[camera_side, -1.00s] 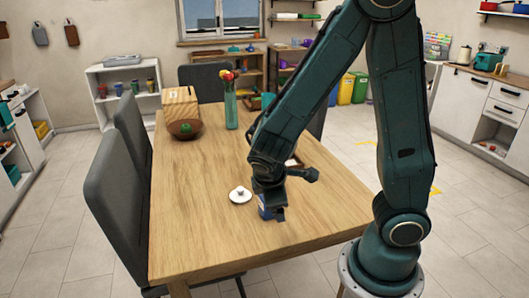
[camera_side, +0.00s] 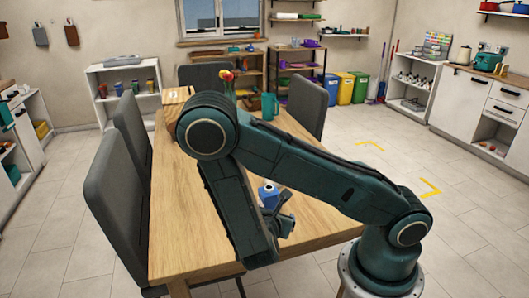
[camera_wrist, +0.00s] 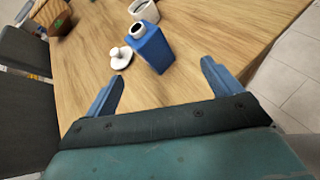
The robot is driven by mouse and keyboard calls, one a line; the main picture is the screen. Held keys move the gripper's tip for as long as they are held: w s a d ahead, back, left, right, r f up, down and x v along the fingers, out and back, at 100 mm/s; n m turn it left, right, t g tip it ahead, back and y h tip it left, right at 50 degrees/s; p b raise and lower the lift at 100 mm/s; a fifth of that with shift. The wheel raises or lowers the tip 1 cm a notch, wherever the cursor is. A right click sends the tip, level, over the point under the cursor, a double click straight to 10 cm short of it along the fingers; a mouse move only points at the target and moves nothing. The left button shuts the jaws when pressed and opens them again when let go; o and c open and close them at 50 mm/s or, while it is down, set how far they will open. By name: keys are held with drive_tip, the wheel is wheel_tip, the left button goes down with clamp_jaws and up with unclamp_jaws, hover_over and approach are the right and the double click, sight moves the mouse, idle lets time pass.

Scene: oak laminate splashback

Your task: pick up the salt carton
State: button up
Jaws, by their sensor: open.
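The salt carton is a blue box with a pale top and a dark round opening. In the side view the carton (camera_side: 268,194) stands on the table, partly hidden by my arm. In the wrist view the carton (camera_wrist: 153,50) is ahead of my fingers, near the middle. My gripper (camera_side: 285,224) is at the near side of the carton in the side view. In the wrist view my gripper (camera_wrist: 161,76) is open and empty, its two blue fingers spread wide with a gap before the carton.
A small white lidded dish (camera_wrist: 121,58) sits just left of the carton. A white cup (camera_wrist: 145,10) stands behind it. A teal mug (camera_side: 270,106) stands at the table's back. Bare wooden table (camera_wrist: 220,35) lies to the right.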

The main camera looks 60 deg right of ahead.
sight(269, 205)
drive_tip(key=n, duration=0.1)
drive_tip(key=f+n+t, duration=0.1)
drive_tip(key=f+n, duration=0.1)
drive_tip(key=n, duration=0.1)
drive_tip(key=shift+w+a+t, duration=0.1)
drive_tip(key=shift+w+t, duration=0.2)
drive_tip(key=shift+t, duration=0.1)
drive_tip(key=shift+x, duration=4.3)
drive_tip(key=shift+x, duration=2.55)
drive_tip(key=shift+c, duration=0.2)
drive_tip(key=shift+r, duration=0.1)
drive_tip(key=c, duration=1.3)
